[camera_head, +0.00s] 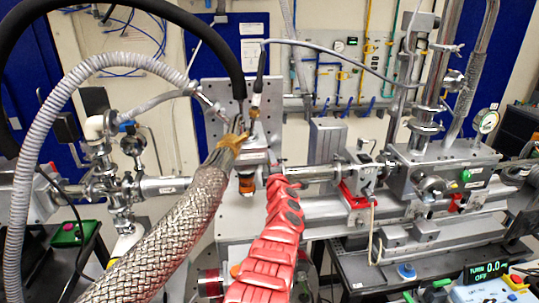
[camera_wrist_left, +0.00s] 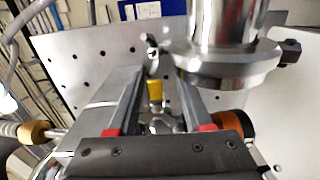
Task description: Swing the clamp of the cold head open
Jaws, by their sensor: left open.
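My left gripper (camera_wrist_left: 155,78) is open; its two grey fingers with red pieces at their bases point away from the wrist camera. In the head view the gripper (camera_head: 255,156) is small and partly covered, in front of the perforated plate. In the wrist view a steel cylinder with a wide flange ring (camera_wrist_left: 218,62), seemingly the cold head and its clamp, is above and right of the fingers. A dark knob (camera_wrist_left: 290,50) sits at its right. A yellow piece (camera_wrist_left: 156,90) shows between the fingers; I cannot tell whether anything touches it. My right gripper is not in view.
A braided hose (camera_head: 165,235) and a red segmented chain (camera_head: 272,240) cross the foreground. The perforated plate (camera_head: 215,105) stands behind. Valves and pipes (camera_head: 110,180) are at left, the beamline rail (camera_head: 350,205) at right. A turbo display (camera_head: 487,268) is at lower right.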

